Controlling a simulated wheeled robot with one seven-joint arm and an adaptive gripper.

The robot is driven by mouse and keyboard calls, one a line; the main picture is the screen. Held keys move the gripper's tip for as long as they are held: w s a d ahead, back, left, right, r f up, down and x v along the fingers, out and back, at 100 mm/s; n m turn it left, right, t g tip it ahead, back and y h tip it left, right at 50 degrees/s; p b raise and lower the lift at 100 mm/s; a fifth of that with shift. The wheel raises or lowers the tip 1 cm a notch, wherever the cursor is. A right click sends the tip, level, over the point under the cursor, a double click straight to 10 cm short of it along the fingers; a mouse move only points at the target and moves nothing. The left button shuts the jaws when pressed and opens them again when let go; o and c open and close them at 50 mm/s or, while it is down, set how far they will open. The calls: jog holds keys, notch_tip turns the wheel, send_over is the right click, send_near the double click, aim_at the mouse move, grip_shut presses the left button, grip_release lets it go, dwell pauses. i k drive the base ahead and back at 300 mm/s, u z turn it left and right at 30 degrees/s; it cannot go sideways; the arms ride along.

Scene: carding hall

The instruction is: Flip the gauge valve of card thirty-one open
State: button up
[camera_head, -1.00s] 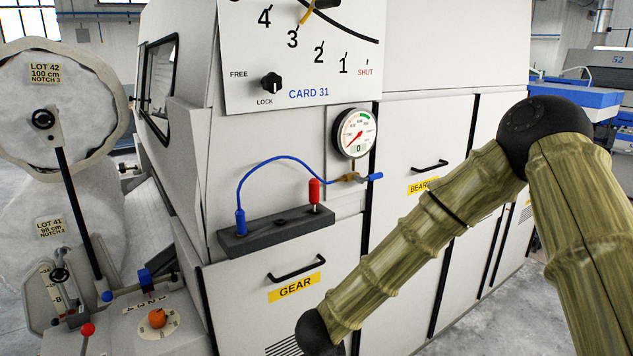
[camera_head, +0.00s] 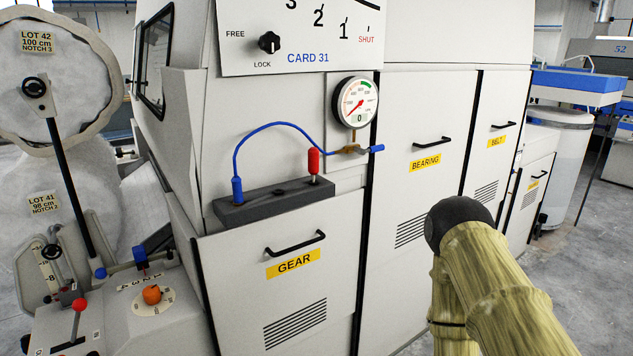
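The gauge of card thirty-one (camera_head: 356,103) is a round white dial with a red needle, a green arc and a "0" at its bottom. Below it is a small brass valve (camera_head: 350,149) with a blue handle (camera_head: 376,149) pointing right. A blue hose (camera_head: 272,126) arches from near the valve to a blue fitting (camera_head: 237,189) on a dark block. The card's panel carries the label "CARD 31" (camera_head: 308,58). My arm shows at the lower right, apart from the valve. My gripper is outside the view.
The dark block (camera_head: 275,202) juts out below the valve and holds a red-handled plug (camera_head: 313,163). A GEAR door with a black handle (camera_head: 295,242) is underneath. BEARING (camera_head: 425,162) and BELT doors are to the right. Lap rolls and a control console (camera_head: 150,310) stand left. Floor is clear at far right.

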aim_at(378, 148)
jog(key=z, duration=1.75)
jog(key=k, duration=1.05)
jog(key=u, duration=1.1)
jog(key=i, duration=1.65)
